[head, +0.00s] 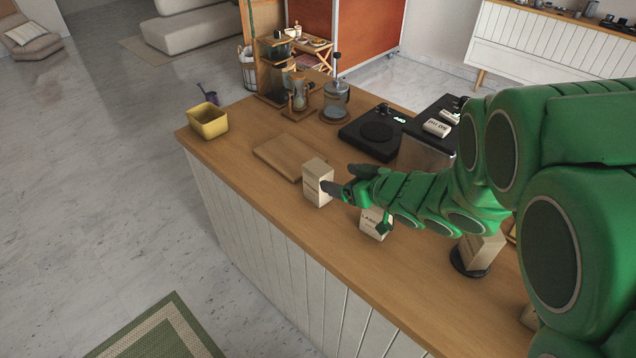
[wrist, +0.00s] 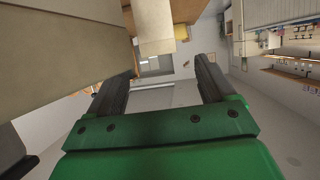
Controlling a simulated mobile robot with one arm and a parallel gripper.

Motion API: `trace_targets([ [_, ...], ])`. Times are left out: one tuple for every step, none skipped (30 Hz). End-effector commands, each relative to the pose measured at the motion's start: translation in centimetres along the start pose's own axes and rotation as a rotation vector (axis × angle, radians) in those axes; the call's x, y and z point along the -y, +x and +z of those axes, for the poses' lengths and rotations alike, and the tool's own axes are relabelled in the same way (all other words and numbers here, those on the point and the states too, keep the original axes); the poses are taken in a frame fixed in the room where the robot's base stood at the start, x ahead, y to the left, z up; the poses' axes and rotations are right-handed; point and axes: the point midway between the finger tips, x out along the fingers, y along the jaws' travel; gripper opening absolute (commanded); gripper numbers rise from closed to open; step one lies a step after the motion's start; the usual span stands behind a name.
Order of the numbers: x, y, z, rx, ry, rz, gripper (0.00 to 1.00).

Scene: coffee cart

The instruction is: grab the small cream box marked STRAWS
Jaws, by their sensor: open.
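Several cream boxes stand on the wooden counter. An upright cream box (head: 317,185) is at the left, with small lettering too blurred to read. A second labelled cream box (head: 373,224) stands nearer the front edge, partly hidden by my arm. A third cream box (head: 484,250) stands at the right, also partly covered. I cannot tell which is marked STRAWS. My gripper (head: 346,179) is open, just right of the left box, one dark fingertip overlapping its side; contact is unclear. In the wrist view, the open fingers (wrist: 158,82) have a cream box (wrist: 153,22) above the gap.
A wooden board (head: 284,156) lies behind the left box. A yellow container (head: 208,121) stands at the counter's left corner. A black scale (head: 374,136), a glass press (head: 336,98) and a small labelled box (head: 437,128) on a dark machine are farther back.

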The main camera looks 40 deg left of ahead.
Motion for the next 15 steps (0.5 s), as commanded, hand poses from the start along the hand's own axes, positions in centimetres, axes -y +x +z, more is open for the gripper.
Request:
trace_targets([
  [0.0, 0.3, 0.0, 0.0, -0.001, -0.001, 0.83],
  [0.0, 0.6, 0.0, 0.0, -0.001, -0.001, 0.83],
  [0.0, 0.9, 0.0, 0.0, -0.002, -0.001, 0.83],
  [0.0, 1.2, -0.1, -0.001, -0.002, -0.001, 0.83],
  [0.0, 1.5, -0.1, -0.001, -0.002, -0.001, 0.83],
  [0.1, 2.0, -0.1, -0.002, -0.003, -0.001, 0.83],
  [0.1, 2.4, -0.1, -0.002, -0.004, -0.001, 0.83],
  [0.0, 2.8, -0.2, -0.002, -0.004, -0.001, 0.83],
  [0.0, 3.3, -0.2, -0.001, -0.005, 0.0, 0.83],
  [0.0, 3.7, -0.1, -0.001, -0.004, 0.0, 0.83],
  [0.0, 4.1, -0.1, 0.0, -0.004, 0.0, 0.83],
  [0.0, 4.6, -0.1, 0.001, -0.003, 0.0, 0.83],
  [0.0, 5.0, 0.0, 0.001, -0.003, 0.0, 0.83],
  [0.0, 5.3, 0.0, 0.002, -0.003, 0.0, 0.83],
  [0.0, 5.6, 0.0, 0.002, -0.002, 0.001, 0.83],
])
